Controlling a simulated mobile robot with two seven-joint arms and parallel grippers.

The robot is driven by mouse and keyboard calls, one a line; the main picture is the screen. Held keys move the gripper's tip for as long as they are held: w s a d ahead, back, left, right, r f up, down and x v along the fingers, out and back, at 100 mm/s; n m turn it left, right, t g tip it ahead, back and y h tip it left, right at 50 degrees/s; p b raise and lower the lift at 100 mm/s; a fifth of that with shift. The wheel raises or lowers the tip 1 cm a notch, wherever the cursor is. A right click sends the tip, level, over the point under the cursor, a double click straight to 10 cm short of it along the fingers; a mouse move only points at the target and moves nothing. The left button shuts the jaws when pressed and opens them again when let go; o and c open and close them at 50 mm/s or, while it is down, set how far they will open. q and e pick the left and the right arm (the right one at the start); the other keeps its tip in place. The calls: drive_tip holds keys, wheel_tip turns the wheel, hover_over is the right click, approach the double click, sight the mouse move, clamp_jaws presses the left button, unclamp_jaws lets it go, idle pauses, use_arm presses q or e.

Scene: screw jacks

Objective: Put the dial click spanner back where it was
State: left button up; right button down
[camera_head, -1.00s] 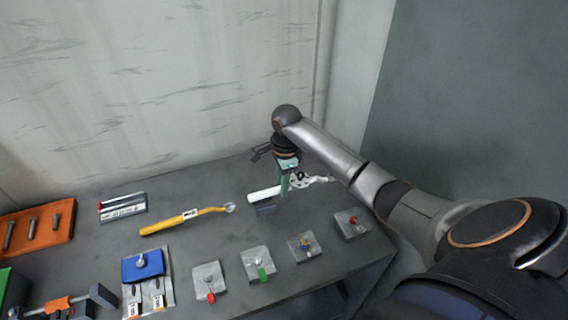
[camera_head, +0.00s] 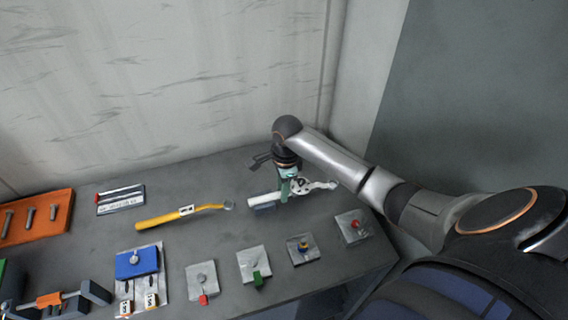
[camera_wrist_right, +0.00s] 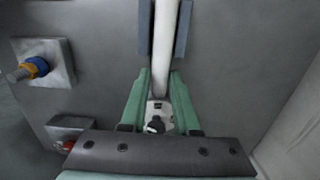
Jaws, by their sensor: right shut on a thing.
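The dial click spanner (camera_head: 324,186) has a white handle and a pale metal head with a round dial. My right gripper (camera_head: 286,187) is shut on it between handle and head. In the right wrist view the green fingers (camera_wrist_right: 159,88) stand on both sides of the spanner (camera_wrist_right: 163,50). The white handle lies between the two walls of a blue-grey holder (camera_wrist_right: 145,30); in the head view the holder (camera_head: 265,207) shows just under the handle. I cannot tell whether the handle rests on it. My left gripper is not in view.
A yellow spanner (camera_head: 170,217) lies to the left on the grey bench (camera_head: 215,245). Several small plates with coloured jacks (camera_head: 353,226) line the front edge. An orange tray (camera_head: 40,220) and a blue block (camera_head: 137,263) are at the left. The wall rises close behind.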

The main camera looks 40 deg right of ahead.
drive_tip(key=c, duration=0.6)
unclamp_jaws()
drive_tip(key=shift+f, duration=0.1)
drive_tip(key=shift+c, duration=0.2)
wheel_tip(320, 180, up, 12)
drive_tip(key=shift+d, duration=0.3)
drive_tip(key=shift+s, duration=0.1)
